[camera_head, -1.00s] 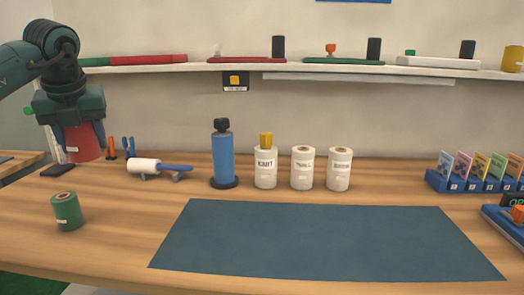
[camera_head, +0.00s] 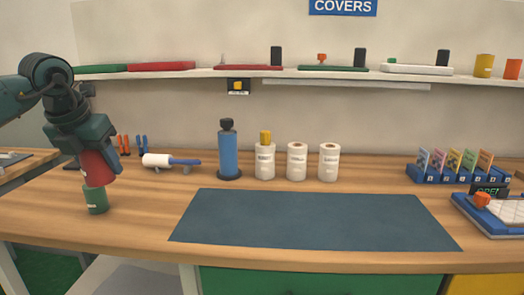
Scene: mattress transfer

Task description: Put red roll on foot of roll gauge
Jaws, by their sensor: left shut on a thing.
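The red roll (camera_head: 98,169) is in my left gripper (camera_head: 92,152), which is shut on it from above. The roll is slightly tilted, and its upper part is hidden by the gripper. Its lower end is directly over the green roll (camera_head: 96,201), which stands upright on the table at the left; I cannot tell whether the two touch. A blue upright cylinder (camera_head: 228,151) with a black knob and a round black foot (camera_head: 229,174) stands near the back of the table. No label shows which thing is the roll gauge. My right gripper is out of view.
A dark mat (camera_head: 310,218) covers the middle of the wooden table. A white lint roller (camera_head: 157,160) lies left of the blue cylinder, and white labelled rolls (camera_head: 297,162) stand to its right. A blue card rack (camera_head: 455,175) is at the right.

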